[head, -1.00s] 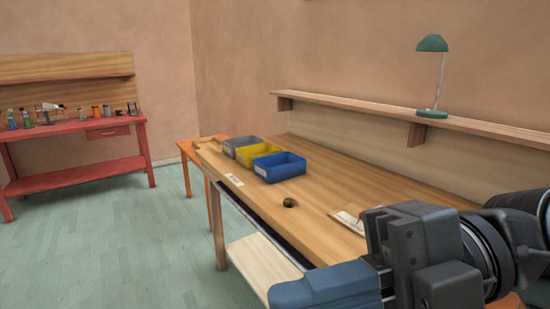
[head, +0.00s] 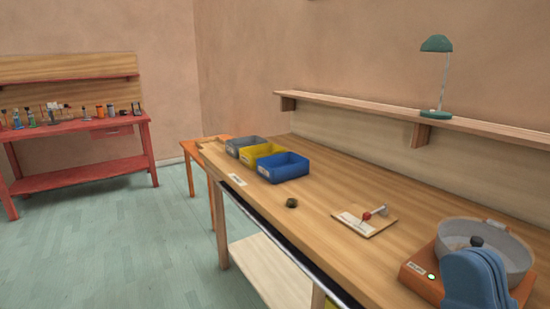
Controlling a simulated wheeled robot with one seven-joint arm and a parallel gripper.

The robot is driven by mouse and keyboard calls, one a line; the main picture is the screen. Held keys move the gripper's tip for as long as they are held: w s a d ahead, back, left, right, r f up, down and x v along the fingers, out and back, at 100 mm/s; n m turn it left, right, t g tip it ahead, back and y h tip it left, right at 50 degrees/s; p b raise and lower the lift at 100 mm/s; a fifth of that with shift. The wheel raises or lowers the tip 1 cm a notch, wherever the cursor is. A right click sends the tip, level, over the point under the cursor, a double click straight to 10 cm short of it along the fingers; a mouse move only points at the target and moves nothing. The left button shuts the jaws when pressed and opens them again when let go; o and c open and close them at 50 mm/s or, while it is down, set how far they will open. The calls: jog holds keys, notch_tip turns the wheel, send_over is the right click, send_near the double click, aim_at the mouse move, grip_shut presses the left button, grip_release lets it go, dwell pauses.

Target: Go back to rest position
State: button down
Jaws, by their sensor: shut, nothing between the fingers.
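The rest of the gripper and my arm are out of the picture below. I cannot tell how far the fingers are from the pan.
The wooden workbench (head: 340,252) carries grey (head: 238,146), yellow (head: 252,154) and blue (head: 283,171) bins, a small dark ring (head: 291,203) and a board with a red-tipped piece (head: 365,221). A green lamp (head: 437,44) stands on the shelf. Floor (head: 110,240) is open at left.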

jog(key=s+d+f+m+g+h, duration=0.1)
jog(key=s+d+f+g+h, duration=0.2)
jog(key=s+f+g, duration=0.4)
jog(key=s+d+f+m+g+h, duration=0.1)
jog(key=s+d+f+g+h, duration=0.3)
jog(key=s+f, duration=0.8)
notch_tip(320, 180, down, 7)
jog(key=d+g, duration=0.2)
jog(key=g, duration=0.1)
jog(key=shift+d, duration=0.3)
jog(key=shift+w, duration=0.15)
